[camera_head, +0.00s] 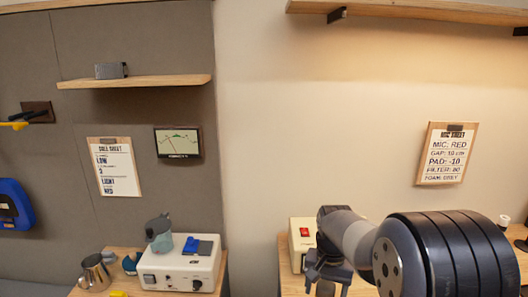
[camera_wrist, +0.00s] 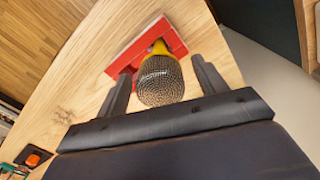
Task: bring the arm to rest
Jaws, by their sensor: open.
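My gripper (camera_head: 326,276) is at the lower middle of the head view, over the right wooden worktop, with my dark arm behind it on the right. In the wrist view my gripper (camera_wrist: 160,70) is open. A microphone (camera_wrist: 160,80) with a dark mesh head and a yellow body shows between its fingers in the picture. The microphone sits at a red holder (camera_wrist: 148,50) on a wooden surface. I see no finger closed on it; how far it is from the fingers is hard to tell. The head view does not show the microphone.
A cream box with a red switch (camera_head: 302,236) stands just left of my gripper. A gap separates the worktops. A shelf (camera_head: 420,15) hangs above.

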